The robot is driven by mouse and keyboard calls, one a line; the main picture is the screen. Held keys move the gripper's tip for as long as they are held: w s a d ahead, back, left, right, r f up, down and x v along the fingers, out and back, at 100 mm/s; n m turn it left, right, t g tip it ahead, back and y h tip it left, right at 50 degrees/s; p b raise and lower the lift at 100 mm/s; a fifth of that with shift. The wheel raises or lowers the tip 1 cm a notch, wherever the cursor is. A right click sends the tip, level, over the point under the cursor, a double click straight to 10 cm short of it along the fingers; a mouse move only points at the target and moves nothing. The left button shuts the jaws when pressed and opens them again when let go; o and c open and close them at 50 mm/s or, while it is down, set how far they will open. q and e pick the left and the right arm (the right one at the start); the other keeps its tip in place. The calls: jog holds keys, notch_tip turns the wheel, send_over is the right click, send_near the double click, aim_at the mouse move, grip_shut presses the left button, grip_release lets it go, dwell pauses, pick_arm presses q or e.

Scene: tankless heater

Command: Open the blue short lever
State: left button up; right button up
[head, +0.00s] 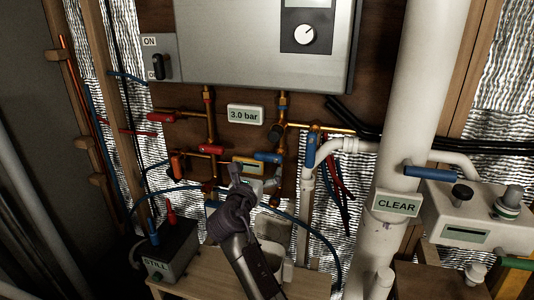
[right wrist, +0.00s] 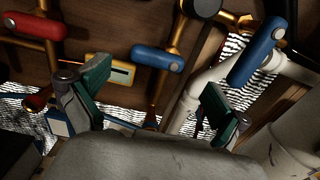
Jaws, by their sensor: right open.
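A short blue lever (head: 268,157) lies nearly horizontal on the copper pipework below the heater. In the right wrist view a blue lever (right wrist: 157,57) lies ahead, between my two fingers in the picture and apart from them. A second blue lever (head: 310,150) hangs upright on the pipe to its right; it also shows tilted in the right wrist view (right wrist: 257,52). My right gripper (head: 243,183) is below and left of the short lever in the head view. Its green-padded fingers are spread and empty in the right wrist view (right wrist: 157,88). My left gripper is not visible.
Red levers (head: 160,117) are on the left pipes. A pressure label (head: 245,115) reads 3.0 bar. Another blue lever (head: 430,173) is on the white pipe at right, above the CLEAR sign (head: 396,203). A blue hose curves around my right arm. A grey box (head: 165,255) stands lower left.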

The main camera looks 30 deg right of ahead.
aim_at(267, 156)
jog(key=x, duration=0.8)
jog(key=shift+p, duration=0.4)
jog(key=shift+w+d, duration=0.45)
jog(key=shift+d, duration=0.05)
jog(key=c, duration=1.4)
jog(key=shift+c, duration=0.5)
